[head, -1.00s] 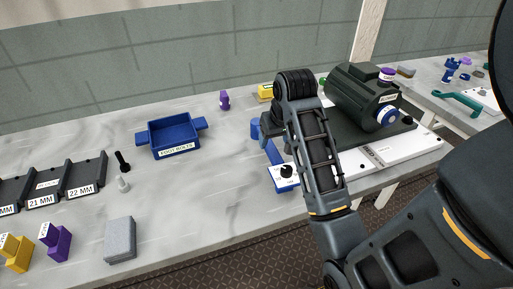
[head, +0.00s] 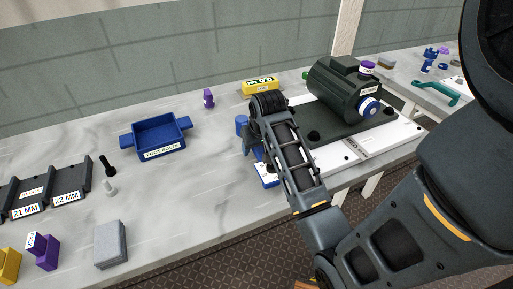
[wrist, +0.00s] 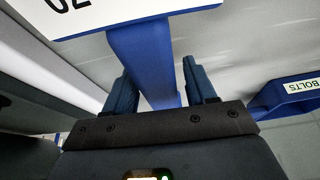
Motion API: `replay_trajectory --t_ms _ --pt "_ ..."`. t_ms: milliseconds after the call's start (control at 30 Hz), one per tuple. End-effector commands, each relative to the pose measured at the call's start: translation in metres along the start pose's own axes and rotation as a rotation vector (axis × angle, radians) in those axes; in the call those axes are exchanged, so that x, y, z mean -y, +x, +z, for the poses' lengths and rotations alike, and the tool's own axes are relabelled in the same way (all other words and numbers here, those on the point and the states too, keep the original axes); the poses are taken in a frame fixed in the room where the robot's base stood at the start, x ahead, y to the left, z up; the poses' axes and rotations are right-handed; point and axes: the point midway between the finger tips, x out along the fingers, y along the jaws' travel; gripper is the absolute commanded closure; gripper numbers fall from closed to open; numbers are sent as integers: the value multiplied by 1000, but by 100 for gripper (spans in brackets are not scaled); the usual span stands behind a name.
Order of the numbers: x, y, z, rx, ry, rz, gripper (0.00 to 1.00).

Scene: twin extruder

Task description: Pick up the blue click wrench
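The blue click wrench (head: 242,125) lies on the near bench beside the motor plate, mostly hidden behind my arm in the head view. Its blue end and a blue part with a white label (head: 267,180) show. In the wrist view its blue bar (wrist: 143,55) runs down between my fingers, below a white label plate (wrist: 110,12) with black digits, partly cut off. My gripper (wrist: 160,75) is open, with one blue finger on each side of the bar. A gap shows on the right side; contact on the left cannot be told. The head view hides my fingers.
A blue foot-bolts tray (head: 160,137) stands to the left. A dark motor (head: 345,90) on its plate stands close on the right. A yellow box (head: 261,86) and a purple piece (head: 208,98) are behind. Marble bench between tray and wrench is clear.

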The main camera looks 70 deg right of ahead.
Motion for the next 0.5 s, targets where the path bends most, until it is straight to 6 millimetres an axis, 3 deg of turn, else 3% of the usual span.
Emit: replay_trajectory --t_ms 67,500 --pt "0 0 0 0 0 0 52" --pt "0 0 0 0 0 0 95"
